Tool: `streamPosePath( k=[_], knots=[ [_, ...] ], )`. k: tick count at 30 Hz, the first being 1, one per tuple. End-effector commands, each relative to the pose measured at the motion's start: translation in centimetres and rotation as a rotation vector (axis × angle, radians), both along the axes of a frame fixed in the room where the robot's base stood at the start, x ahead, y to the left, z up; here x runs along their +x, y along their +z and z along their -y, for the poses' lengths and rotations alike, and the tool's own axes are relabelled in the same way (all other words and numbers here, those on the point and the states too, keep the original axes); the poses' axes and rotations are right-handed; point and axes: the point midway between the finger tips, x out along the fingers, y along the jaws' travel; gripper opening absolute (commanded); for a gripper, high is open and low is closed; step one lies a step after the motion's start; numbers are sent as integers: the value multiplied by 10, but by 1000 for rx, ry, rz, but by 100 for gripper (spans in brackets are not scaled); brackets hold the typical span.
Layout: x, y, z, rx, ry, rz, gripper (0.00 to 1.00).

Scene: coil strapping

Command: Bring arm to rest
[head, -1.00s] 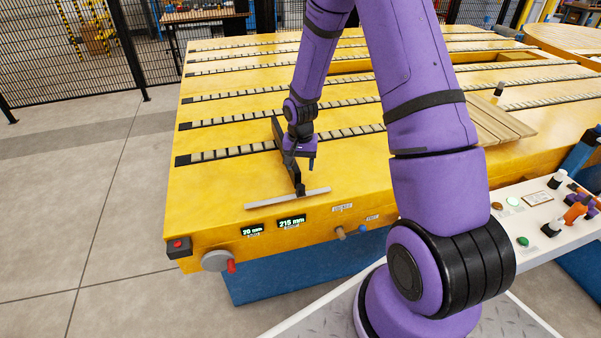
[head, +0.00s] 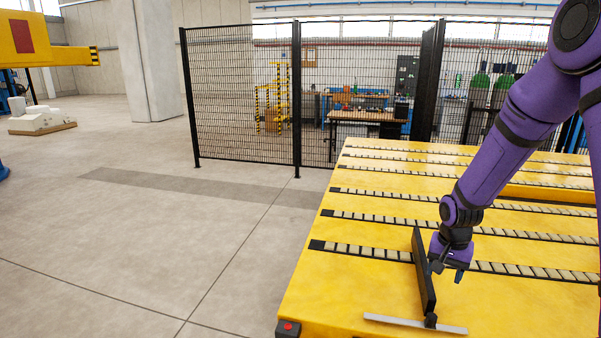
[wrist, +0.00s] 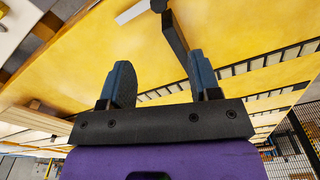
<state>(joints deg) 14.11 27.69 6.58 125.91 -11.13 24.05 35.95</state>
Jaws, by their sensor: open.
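My purple arm (head: 500,160) reaches down over the yellow roller table. My gripper (head: 447,272) hangs low over the table, close beside a black bar (head: 424,275) that ends in a grey crosspiece (head: 415,323). In the wrist view, my gripper (wrist: 161,80) shows two blue-grey fingers spread apart, with nothing between them. The black bar (wrist: 176,42) runs down behind the right finger there. I cannot tell whether finger and bar touch.
The yellow table (head: 350,290) carries several roller strips (head: 375,252). A red button (head: 288,327) sits at its near left corner. A mesh fence (head: 245,105) stands behind. The floor (head: 190,240) left of the table is clear. A yellow beam (head: 45,45) projects at upper left.

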Motion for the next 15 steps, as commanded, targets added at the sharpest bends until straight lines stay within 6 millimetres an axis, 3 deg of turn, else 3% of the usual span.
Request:
streamPosePath(
  k=[1, 3, 15],
  knots=[
    [-3, 23, -3, -12, 22, 22, 57],
    [-10, 47, -6, -23, 50, 38, 57],
    [-68, 169, -31, -77, 210, 141, 57]
  ],
)
